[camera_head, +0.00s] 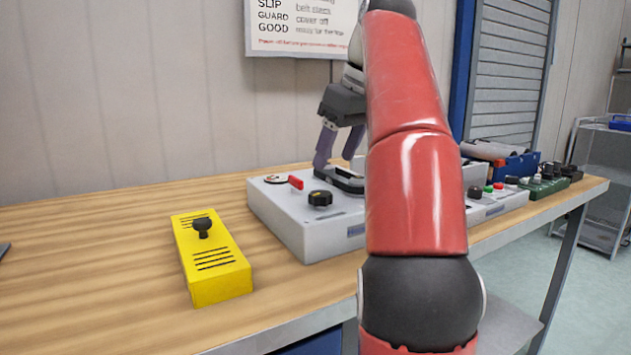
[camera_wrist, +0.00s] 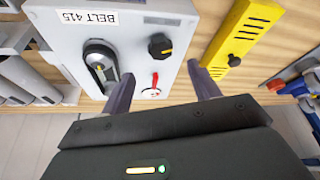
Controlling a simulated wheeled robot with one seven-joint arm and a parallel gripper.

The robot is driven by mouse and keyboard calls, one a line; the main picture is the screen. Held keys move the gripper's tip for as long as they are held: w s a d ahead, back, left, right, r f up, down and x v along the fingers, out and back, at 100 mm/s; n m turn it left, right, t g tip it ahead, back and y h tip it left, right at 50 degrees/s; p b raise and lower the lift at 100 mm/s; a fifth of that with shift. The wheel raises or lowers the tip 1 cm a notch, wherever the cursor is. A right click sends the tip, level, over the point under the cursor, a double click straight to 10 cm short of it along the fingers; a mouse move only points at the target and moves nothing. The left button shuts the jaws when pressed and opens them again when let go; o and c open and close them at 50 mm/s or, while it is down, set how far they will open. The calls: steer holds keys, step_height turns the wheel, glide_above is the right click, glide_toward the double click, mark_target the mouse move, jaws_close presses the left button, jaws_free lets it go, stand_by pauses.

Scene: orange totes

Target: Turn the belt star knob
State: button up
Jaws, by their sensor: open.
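The black star knob (camera_head: 320,198) with a yellow mark sits on top of the grey belt unit (camera_head: 300,235), near its front edge. It also shows in the wrist view (camera_wrist: 160,46), beyond the fingertips and roughly between their lines. My gripper (camera_head: 337,160) is open and empty above the back part of the unit, apart from the knob. In the wrist view my gripper (camera_wrist: 162,85) has its two fingers spread, with a small red lever (camera_wrist: 154,82) showing between them. My red arm hides part of the unit in the head view.
A yellow slotted cover (camera_head: 215,262) with a black knob lies on the wooden bench left of the unit. A black oval fitting (camera_wrist: 100,66) is beside the star knob. Button boxes (camera_head: 545,185) stand at the right. The bench's left side is mostly clear.

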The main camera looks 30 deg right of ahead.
mark_target(322, 194)
steer(key=shift+x, duration=3.75)
steer(key=shift+s+a, duration=0.1)
steer(key=c, duration=1)
